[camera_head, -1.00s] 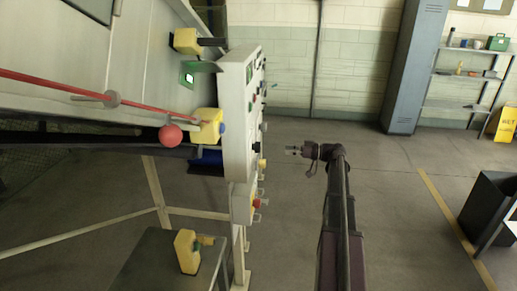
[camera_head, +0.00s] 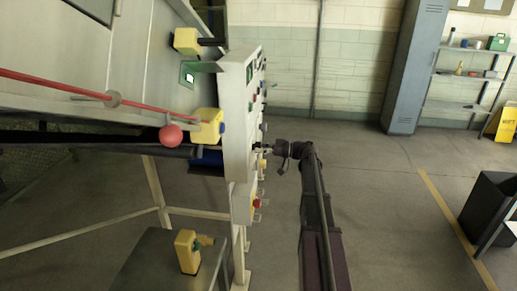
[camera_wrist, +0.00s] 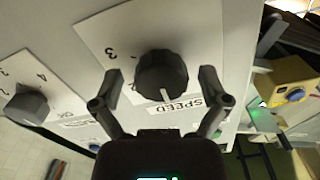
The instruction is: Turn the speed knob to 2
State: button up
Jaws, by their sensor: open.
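The speed knob (camera_wrist: 161,75) is black, round and ridged, on a white plate (camera_wrist: 100,35) on the control panel. Its white pointer line points down in the wrist view, toward the SPEED label (camera_wrist: 174,107). A printed 3 shows to the knob's upper left; the other scale numbers are hidden or out of view. My gripper (camera_wrist: 160,82) is open, with one finger at each side of the knob and a small gap visible on both sides. In the head view my gripper (camera_head: 264,148) is at the face of the panel (camera_head: 237,120), and the knob cannot be made out there.
A second black knob (camera_wrist: 27,104) with its own numbers is at the left in the wrist view. A yellow box with a blue button (camera_wrist: 292,88) is beyond the panel's right edge. Open floor (camera_head: 390,215) lies right of my arm in the head view.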

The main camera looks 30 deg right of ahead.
jog(key=c, duration=1.1)
jog(key=shift+a, duration=0.15)
jog(key=shift+c, duration=0.2)
jog(key=shift+m, duration=0.4)
jog(key=m, duration=0.4)
jog(key=shift+d, duration=0.2)
jog(key=m, duration=0.7)
